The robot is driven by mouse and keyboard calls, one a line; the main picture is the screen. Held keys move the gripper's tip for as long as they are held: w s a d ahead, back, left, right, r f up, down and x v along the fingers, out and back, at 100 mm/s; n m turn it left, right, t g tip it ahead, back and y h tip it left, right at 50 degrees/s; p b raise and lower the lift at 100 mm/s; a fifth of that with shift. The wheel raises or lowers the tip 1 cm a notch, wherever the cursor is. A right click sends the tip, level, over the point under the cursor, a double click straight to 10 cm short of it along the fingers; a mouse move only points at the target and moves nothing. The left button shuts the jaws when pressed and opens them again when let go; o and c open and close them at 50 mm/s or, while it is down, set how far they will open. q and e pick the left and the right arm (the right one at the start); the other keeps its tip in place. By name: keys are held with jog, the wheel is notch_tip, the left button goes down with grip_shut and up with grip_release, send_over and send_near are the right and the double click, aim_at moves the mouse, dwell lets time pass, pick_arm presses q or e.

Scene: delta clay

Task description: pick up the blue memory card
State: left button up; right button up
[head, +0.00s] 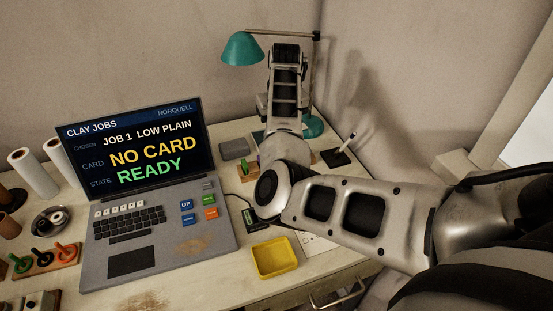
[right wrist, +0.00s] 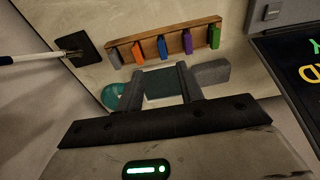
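The blue memory card (right wrist: 162,47) stands in a wooden rack (right wrist: 207,23) in the right wrist view, between an orange card (right wrist: 138,52) and a purple card (right wrist: 187,41). My right gripper (right wrist: 160,68) is open. Its two fingertips are apart, pointing toward the rack just short of the blue card in the picture, with no card between them. In the head view my right arm hides most of the rack and the blue card; a green card (head: 240,167) shows at its left end. My left gripper is not in view.
A grey block (right wrist: 211,72) lies near the right finger. A teal lamp (head: 242,48) stands behind the arm, and a white pen stands in a dark holder (head: 336,158) to the right. The laptop (head: 165,258) and a yellow tray (head: 290,269) occupy the nearer bench.

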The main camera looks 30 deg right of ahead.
jog(key=f, duration=0.2)
jog(key=w+f, duration=0.1)
jog(key=f, duration=0.5)
jog(key=shift+w+f, duration=0.15)
jog(key=shift+f, duration=0.1)
jog(key=shift+a, duration=0.1)
grip_shut()
